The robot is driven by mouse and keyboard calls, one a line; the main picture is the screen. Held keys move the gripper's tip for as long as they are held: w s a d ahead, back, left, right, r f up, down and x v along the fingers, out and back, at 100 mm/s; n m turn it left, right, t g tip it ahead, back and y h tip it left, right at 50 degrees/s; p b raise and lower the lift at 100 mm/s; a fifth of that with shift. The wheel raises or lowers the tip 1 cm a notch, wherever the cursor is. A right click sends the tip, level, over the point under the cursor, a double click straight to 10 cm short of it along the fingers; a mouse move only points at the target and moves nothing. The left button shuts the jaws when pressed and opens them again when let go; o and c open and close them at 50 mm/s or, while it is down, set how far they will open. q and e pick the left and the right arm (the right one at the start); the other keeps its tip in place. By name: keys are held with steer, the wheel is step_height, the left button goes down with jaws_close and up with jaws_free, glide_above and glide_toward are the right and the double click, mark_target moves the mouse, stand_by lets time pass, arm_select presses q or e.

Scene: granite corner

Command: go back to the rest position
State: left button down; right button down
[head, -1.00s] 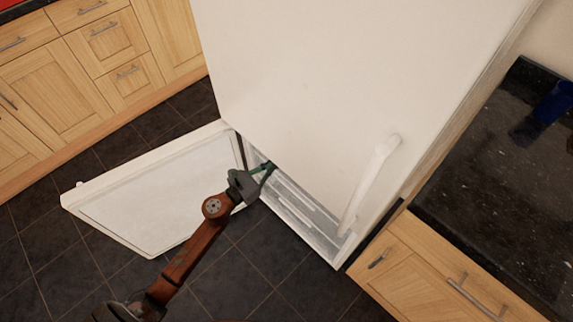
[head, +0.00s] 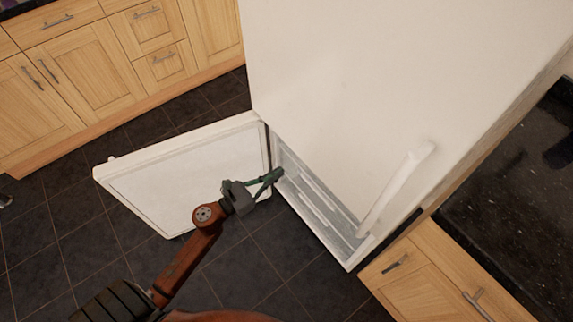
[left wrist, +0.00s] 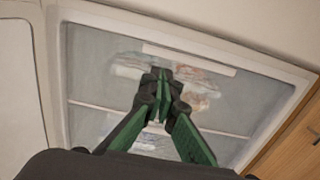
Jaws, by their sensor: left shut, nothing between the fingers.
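My left gripper (head: 274,177) is shut and empty, its green fingers in front of the open lower compartment of the white fridge (head: 380,80). In the left wrist view the shut fingertips (left wrist: 162,80) point at the compartment's drawer fronts (left wrist: 110,70). The lower door (head: 180,180) stands swung open to the left, and my left arm crosses in front of it. I cannot tell whether the fingers touch anything. My right gripper is not in view.
Wooden cabinets (head: 90,85) line the back left. A wooden drawer unit (head: 430,275) with a dark granite top (head: 510,200) stands right of the fridge. Dark floor tiles (head: 60,240) are clear at the left. The upper door's white handle (head: 395,190) sticks out.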

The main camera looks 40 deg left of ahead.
arm_select(q)
steer(key=shift+v, duration=1.35)
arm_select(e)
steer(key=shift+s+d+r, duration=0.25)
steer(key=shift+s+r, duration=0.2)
